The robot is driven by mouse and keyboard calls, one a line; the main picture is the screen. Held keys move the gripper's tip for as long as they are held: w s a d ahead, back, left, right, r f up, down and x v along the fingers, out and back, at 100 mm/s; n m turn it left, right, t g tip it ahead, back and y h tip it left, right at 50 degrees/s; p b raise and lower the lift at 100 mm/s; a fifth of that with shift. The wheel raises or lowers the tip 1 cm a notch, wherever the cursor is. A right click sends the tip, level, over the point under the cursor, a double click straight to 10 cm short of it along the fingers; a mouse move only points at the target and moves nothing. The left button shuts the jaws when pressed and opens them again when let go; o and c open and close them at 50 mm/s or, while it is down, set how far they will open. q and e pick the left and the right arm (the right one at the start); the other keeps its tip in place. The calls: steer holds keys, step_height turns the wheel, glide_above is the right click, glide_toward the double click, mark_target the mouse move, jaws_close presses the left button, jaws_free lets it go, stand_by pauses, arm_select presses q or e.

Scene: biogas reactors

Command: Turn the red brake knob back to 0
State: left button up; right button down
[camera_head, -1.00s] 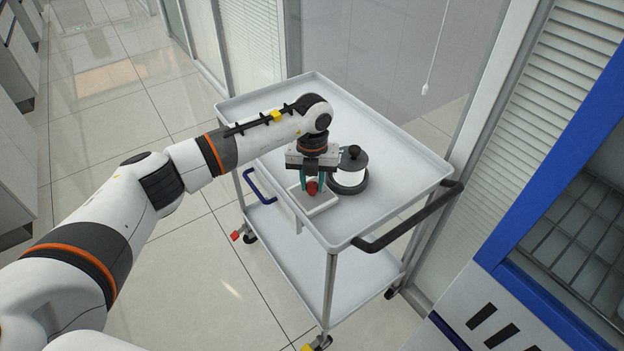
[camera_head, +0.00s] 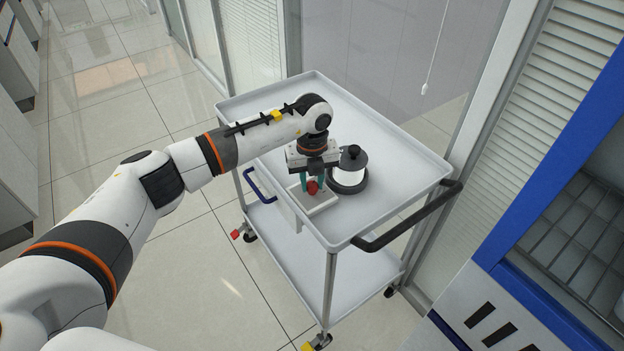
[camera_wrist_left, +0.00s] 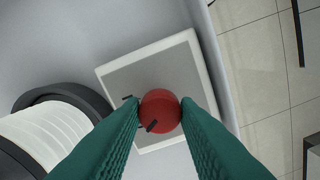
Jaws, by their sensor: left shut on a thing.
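The red brake knob (camera_head: 312,188) sits on a light grey square plate with a white rim (camera_head: 326,205) on the cart top. In the left wrist view the round knob (camera_wrist_left: 159,111) has a black pointer mark on its lower left, and another small black mark lies on the plate (camera_wrist_left: 185,70) at the knob's upper left. My left gripper (camera_head: 312,184) points down from above, its two green fingers on either side of the knob. It is shut on the knob; the fingers (camera_wrist_left: 160,118) hide part of its sides. Any digits on the plate are not readable. My right gripper is not in view.
A white spool with black flanges (camera_head: 349,169) stands right beside the plate and close to my gripper. The white two-level cart (camera_head: 400,150) has a raised rim and a black handle (camera_head: 410,222). Its far top is clear. A blue-framed cabinet (camera_head: 545,165) stands at right.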

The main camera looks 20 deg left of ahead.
mark_target(312, 184)
arm_select(q)
steer(key=o, duration=1)
steer(key=shift+c, duration=0.2)
step_height(312, 184, up, 12)
steer(key=b, duration=0.1)
steer(key=shift+b, duration=0.4)
